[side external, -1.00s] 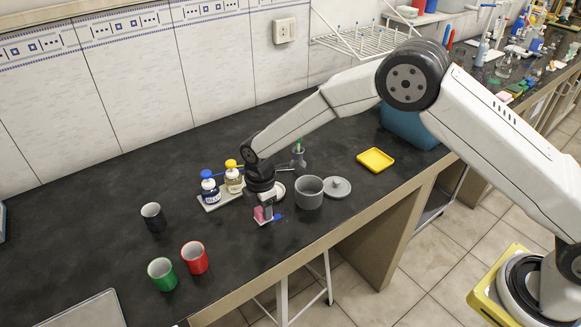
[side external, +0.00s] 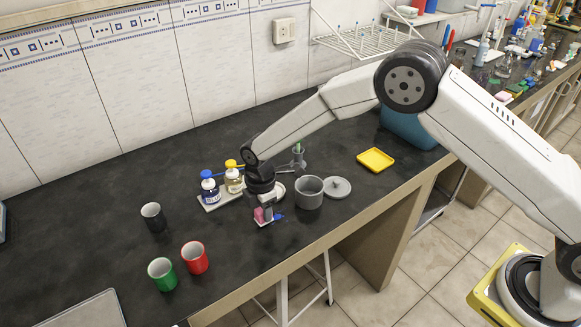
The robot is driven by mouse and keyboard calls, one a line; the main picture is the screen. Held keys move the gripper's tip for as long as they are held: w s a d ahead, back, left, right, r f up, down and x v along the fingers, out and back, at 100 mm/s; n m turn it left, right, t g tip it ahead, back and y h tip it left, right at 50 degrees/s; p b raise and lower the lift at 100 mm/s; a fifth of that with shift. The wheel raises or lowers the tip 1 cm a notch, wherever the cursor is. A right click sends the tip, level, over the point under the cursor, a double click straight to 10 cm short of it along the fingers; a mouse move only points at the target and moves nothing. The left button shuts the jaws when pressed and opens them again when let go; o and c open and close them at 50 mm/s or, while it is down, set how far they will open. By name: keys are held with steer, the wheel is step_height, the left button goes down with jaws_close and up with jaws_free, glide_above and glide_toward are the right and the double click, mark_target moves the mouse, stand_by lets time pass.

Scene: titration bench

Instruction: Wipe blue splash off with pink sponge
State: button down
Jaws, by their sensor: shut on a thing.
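My gripper (side external: 268,212) points down at the front middle of the dark bench and is shut on the pink sponge (side external: 259,214). The sponge is low, at or just above a small white patch on the bench; I cannot tell whether it touches. The blue splash (side external: 278,218) shows as a small blue spot just right of the gripper. Part of it may be hidden behind the fingers.
A grey pot (side external: 309,193) stands close right of the gripper, its lid (side external: 338,187) beside it. Behind are a blue-capped bottle (side external: 210,189) and a yellow-capped bottle (side external: 233,178) on a tray. Red (side external: 195,258), green (side external: 162,273) and black (side external: 153,217) cups stand left. A yellow tray (side external: 375,160) lies right.

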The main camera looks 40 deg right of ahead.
mark_target(289, 212)
steer(key=shift+f, duration=0.85)
stand_by(0.4)
steer(key=shift+d, duration=0.15)
steer(key=shift+d, duration=1.75)
steer(key=shift+d, duration=0.1)
steer(key=shift+d, duration=0.4)
steer(key=shift+s+d+f, duration=0.1)
steer(key=shift+d+f, duration=0.05)
steer(key=shift+d, duration=0.6)
steer(key=shift+d+f, duration=0.1)
steer(key=shift+d, duration=0.6)
steer(key=shift+a, duration=0.1)
steer(key=shift+a+r, duration=0.15)
steer(key=shift+a, duration=0.8)
steer(key=shift+a+r, duration=0.1)
steer(key=shift+a, duration=0.85)
